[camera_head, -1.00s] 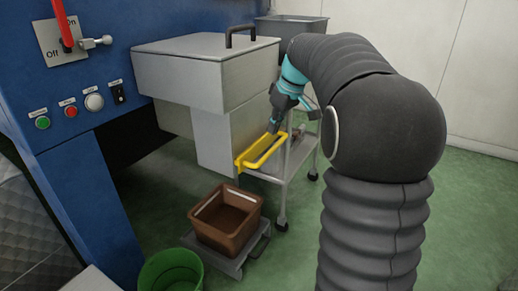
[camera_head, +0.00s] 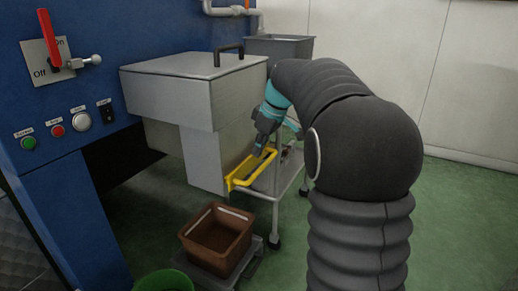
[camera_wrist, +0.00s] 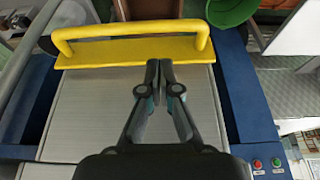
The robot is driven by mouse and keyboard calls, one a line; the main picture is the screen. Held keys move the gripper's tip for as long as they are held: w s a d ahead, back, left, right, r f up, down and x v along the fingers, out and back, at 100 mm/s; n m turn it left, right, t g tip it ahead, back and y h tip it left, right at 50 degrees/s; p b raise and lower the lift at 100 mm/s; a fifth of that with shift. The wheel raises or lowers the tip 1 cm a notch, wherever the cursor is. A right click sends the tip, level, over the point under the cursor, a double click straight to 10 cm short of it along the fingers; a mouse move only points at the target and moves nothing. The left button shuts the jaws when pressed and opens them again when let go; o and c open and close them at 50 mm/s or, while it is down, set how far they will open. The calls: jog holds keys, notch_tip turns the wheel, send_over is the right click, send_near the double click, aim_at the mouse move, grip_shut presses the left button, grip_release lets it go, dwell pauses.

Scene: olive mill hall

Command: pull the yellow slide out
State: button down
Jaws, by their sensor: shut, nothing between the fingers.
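The yellow slide (camera_head: 240,181) is at the lower front of the grey metal hopper (camera_head: 190,95), with a bar-shaped handle sticking out from it. In the wrist view the yellow slide (camera_wrist: 110,53) crosses the top of the picture, with its handle bar raised at both ends. My gripper (camera_head: 257,152) is just above the handle in the head view. In the wrist view my gripper (camera_wrist: 159,64) is shut and empty, its fingertips overlapping the slide's near edge. I cannot tell whether they touch it.
A brown crate (camera_head: 188,243) stands on a low dolly below the slide. A green bucket (camera_head: 165,282) is at the bottom edge. A metal trolley (camera_head: 276,205) stands behind the slide. The blue machine (camera_head: 75,200) is at left. Green floor is clear at right.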

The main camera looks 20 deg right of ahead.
aim_at(251, 166)
jog(key=b+x, duration=0.1)
jog(key=x, duration=0.6)
